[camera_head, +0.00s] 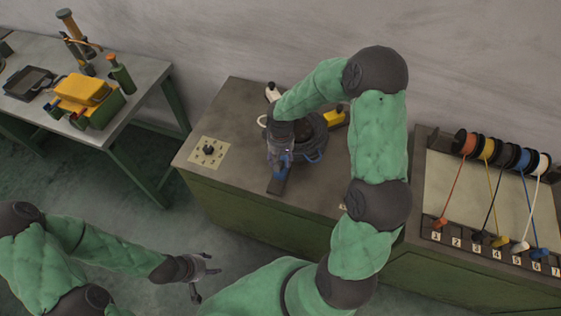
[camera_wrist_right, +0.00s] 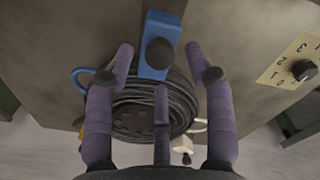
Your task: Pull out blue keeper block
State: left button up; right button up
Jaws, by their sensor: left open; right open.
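The blue keeper block (camera_wrist_right: 155,72) shows in the right wrist view as a blue piece with a dark round knob (camera_wrist_right: 160,52), beside a coil of black cable (camera_wrist_right: 130,118). My right gripper (camera_wrist_right: 160,68) is open, its purple-grey fingers spread around the block and knob; I cannot tell whether any finger touches. In the head view my right gripper (camera_head: 281,160) is over the block and partly hides it and the coil (camera_head: 313,135). My left gripper (camera_head: 208,278) is open and empty, in front of the bench and away from it.
The bench (camera_head: 235,105) carries a dial plate (camera_head: 209,153) and a yellow piece (camera_head: 338,116). At right, several coloured cable spools (camera_head: 466,142) stand behind numbered slots. At left, a table (camera_head: 140,80) holds a yellow-topped box (camera_head: 82,90) and a black tray (camera_head: 29,82).

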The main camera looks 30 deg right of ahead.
jog(key=shift+f, duration=1.1)
grip_shut()
jog(key=shift+s+a+b, duration=0.15)
jog(key=shift+a+b, duration=0.05)
jog(key=shift+b, duration=0.15)
jog(key=s+a+b, duration=0.2)
jog(key=a, duration=0.1)
jog(key=shift+s+a+f, duration=0.1)
jog(key=shift+s, duration=0.25)
jog(key=shift+s+a+b, duration=0.2)
jog(key=shift+b, duration=0.2)
jog(key=shift+s, duration=0.1)
